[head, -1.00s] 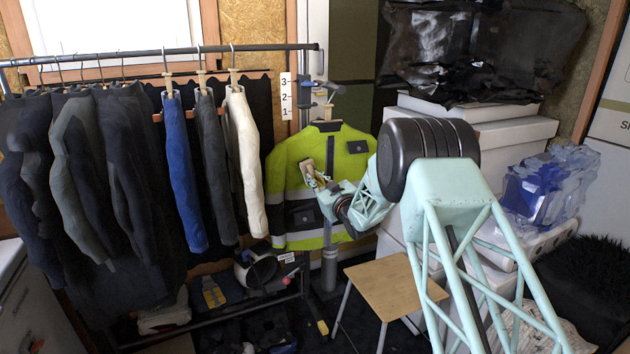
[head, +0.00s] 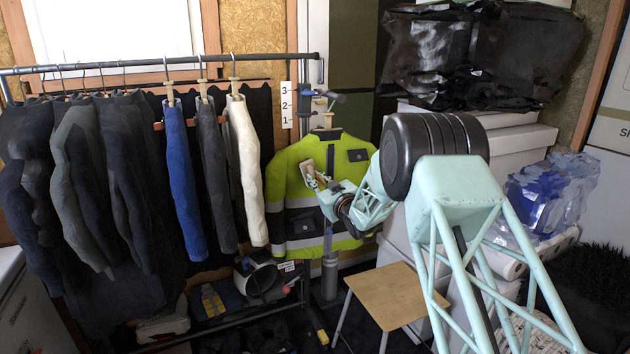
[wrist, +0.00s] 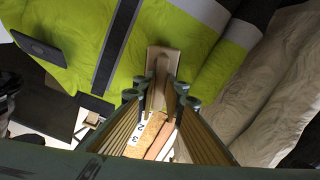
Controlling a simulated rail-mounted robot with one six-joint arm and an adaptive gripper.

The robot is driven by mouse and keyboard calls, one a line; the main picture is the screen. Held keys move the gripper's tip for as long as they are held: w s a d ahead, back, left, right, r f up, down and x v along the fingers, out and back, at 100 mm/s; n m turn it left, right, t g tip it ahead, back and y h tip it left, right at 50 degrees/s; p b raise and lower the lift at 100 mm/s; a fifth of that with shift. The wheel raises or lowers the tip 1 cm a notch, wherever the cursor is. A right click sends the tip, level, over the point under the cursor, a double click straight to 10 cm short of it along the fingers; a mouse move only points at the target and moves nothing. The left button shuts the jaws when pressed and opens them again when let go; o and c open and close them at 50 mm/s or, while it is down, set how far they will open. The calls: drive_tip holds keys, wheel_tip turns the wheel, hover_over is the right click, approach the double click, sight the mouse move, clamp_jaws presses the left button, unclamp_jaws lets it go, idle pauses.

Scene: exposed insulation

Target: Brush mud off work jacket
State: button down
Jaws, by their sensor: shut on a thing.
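The work jacket (head: 285,172) is yellow-green with grey bands and dark panels. It hangs upright on a stand right of the clothes rail and fills the top of the wrist view (wrist: 120,30). My gripper (head: 318,182) is in front of the jacket's left half. It is shut on a brush (head: 308,172) with a pale wooden back, which also shows between the fingers in the wrist view (wrist: 163,60). The brush lies at the jacket front; its bristles are hidden, so I cannot tell if they touch. I cannot make out mud on the jacket.
The clothes rail (head: 150,62) with dark, blue, grey and white garments stands at the left. A wooden-topped stool (head: 388,297) is below my arm. White boxes (head: 510,155) and blue plastic-wrapped goods (head: 548,195) are at the right. The floor under the rail is cluttered.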

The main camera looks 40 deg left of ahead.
drive_tip(key=shift+a, duration=0.1)
drive_tip(key=shift+f, duration=0.1)
idle(0.4)
drive_tip(key=shift+f, duration=1.65)
drive_tip(key=shift+f, duration=0.1)
drive_tip(key=shift+f, duration=1.7)
drive_tip(key=shift+f, duration=0.1)
drive_tip(key=shift+f, duration=1.65)
drive_tip(key=v, duration=0.6)
